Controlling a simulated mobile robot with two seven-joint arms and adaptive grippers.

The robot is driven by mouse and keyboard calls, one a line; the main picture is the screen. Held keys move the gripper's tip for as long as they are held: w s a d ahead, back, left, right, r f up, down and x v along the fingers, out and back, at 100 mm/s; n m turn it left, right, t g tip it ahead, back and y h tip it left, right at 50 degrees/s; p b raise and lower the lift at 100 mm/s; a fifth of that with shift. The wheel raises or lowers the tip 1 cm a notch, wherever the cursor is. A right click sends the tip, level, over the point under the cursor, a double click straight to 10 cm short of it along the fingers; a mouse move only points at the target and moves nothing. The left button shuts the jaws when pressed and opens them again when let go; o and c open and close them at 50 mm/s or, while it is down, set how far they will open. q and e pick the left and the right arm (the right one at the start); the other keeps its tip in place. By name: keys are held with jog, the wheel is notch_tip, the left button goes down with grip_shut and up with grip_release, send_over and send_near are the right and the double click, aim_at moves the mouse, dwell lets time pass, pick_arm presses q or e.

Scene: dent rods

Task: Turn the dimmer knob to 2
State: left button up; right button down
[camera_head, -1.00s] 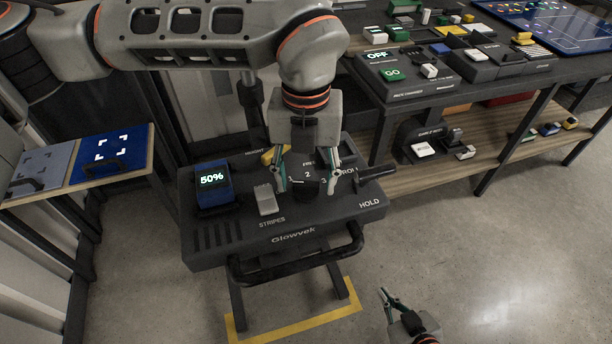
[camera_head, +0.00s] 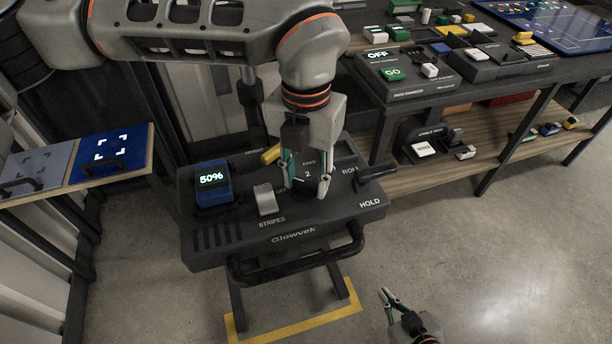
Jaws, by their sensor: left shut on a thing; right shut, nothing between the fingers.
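The dark control console (camera_head: 215,238) stands in front of me, with a lit display (camera_head: 212,179) reading 50%. The dark round dimmer knob (camera_head: 308,191) is on its top, by a printed 2. My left gripper (camera_head: 305,187) points down over the knob, one finger on each side, shut on it. The fingers and palm hide much of the knob and the other scale marks, so I cannot tell where its pointer stands. My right gripper (camera_head: 390,298) is low at the bottom, away from the console, shut and empty.
A grey STRIPES switch (camera_head: 266,199) and a yellow control (camera_head: 271,155) sit left of the knob. A dark side handle (camera_head: 376,172) sticks out at right. A bar handle (camera_head: 300,263) runs along the front. A bench (camera_head: 462,96) with other devices stands at right.

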aim_at(306, 182)
pick_arm(q)
jog(key=m, duration=0.3)
jog(key=shift+m, duration=0.4)
jog(key=m, duration=0.3)
jog(key=shift+m, duration=0.3)
jog(key=m, duration=0.6)
jog(key=shift+m+p, duration=0.3)
jog(key=shift+p, duration=0.05)
jog(key=o, duration=1.1)
notch_tip(306, 182, up, 12)
